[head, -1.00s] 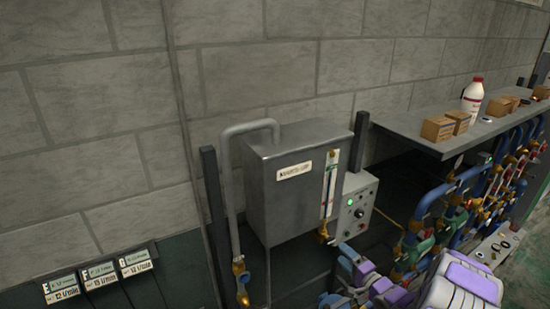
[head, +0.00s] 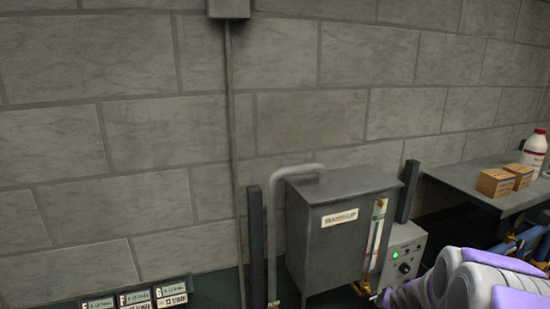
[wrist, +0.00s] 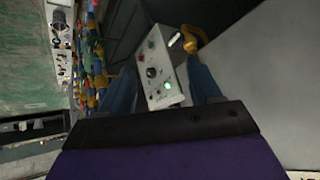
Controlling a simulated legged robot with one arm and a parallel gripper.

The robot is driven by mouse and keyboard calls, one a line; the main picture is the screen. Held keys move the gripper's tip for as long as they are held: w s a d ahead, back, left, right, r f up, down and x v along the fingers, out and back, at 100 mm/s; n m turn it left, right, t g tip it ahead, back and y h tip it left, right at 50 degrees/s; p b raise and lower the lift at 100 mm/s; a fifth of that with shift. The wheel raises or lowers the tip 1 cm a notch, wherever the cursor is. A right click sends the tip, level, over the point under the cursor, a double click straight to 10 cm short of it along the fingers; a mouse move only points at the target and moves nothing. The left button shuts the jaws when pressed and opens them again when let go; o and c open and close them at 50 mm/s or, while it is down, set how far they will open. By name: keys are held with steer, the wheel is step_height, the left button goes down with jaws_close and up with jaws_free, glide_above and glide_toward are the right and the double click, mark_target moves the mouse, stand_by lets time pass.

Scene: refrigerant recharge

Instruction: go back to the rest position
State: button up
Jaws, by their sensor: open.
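My gripper (wrist: 163,85) shows in the wrist view with its two blue fingers spread apart and nothing between them. Beyond the fingers is a small grey control box (wrist: 158,65) with knobs and a lit green lamp. In the head view my white and purple arm fills the lower right corner, in front of the lower part of the same control box (head: 402,252). I cannot make out the fingers in the head view.
A grey metal tank (head: 335,245) with a bent pipe and a sight gauge (head: 376,235) stands left of the control box. A shelf (head: 465,180) at right holds cardboard boxes (head: 495,182) and a white bottle (head: 535,148). Small labelled tags (head: 135,300) sit at lower left.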

steer(key=s+a+r+n+g+y, duration=0.1)
steer(key=s+a+r+n+g, duration=0.15)
steer(key=s+a, duration=0.7)
steer(key=s+a+r+n+g, duration=0.2)
steer(key=s+r+g, duration=0.15)
steer(key=s, duration=1.25)
steer(key=s+a+r+n+g+y, duration=0.1)
steer(key=s+a+r+n+g, duration=0.15)
steer(key=s+a, duration=0.65)
steer(key=s+d+f+b, duration=0.1)
steer(key=f+b, duration=1.2)
steer(key=s+d+f+b, duration=0.2)
steer(key=f+b, duration=1.2)
steer(key=shift+f+m+g+b, duration=0.15)
steer(key=shift+m+g+b, duration=0.15)
steer(key=shift+m+g, duration=0.1)
